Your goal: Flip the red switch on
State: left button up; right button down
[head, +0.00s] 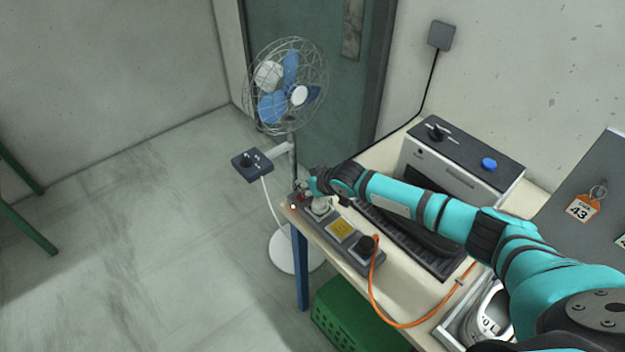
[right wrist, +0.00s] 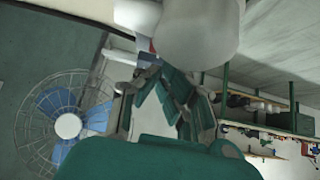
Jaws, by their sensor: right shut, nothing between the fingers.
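A grey power strip (head: 379,263) lies along the front left edge of the table, with a yellow label on it. A small red part, seemingly the red switch (head: 301,198), is at its far left end, partly hidden by my right gripper (head: 313,190). A small light spot shows beside it. My right gripper is shut and empty, low over that end. In the right wrist view its fingers (right wrist: 163,82) meet near a small red patch (right wrist: 152,46). I cannot tell whether they touch the switch or which way it is set. My left gripper is out of view.
A pale plug (head: 320,206) and a black plug (head: 366,245) with an orange cable (head: 373,290) sit in the strip. A fan (head: 290,88) with a control box (head: 252,163) stands beyond. A grey machine (head: 460,165) stands behind my arm. A green crate (head: 350,320) is below.

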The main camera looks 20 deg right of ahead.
jog(key=r+p, duration=0.1)
jog(key=r, duration=0.1)
jog(key=r+p, duration=0.2)
jog(key=shift+s+a, duration=0.1)
jog(key=shift+a, duration=0.1)
jog(key=shift+s+b, duration=0.65)
jog(key=v, duration=0.2)
jog(key=b+v, duration=0.1)
jog(key=v, duration=0.4)
jog(key=shift+s+a+r, duration=0.25)
jog(key=shift+s, duration=0.15)
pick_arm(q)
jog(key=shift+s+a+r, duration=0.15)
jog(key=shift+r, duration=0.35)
pick_arm(e)
jog(key=shift+s+r, duration=0.25)
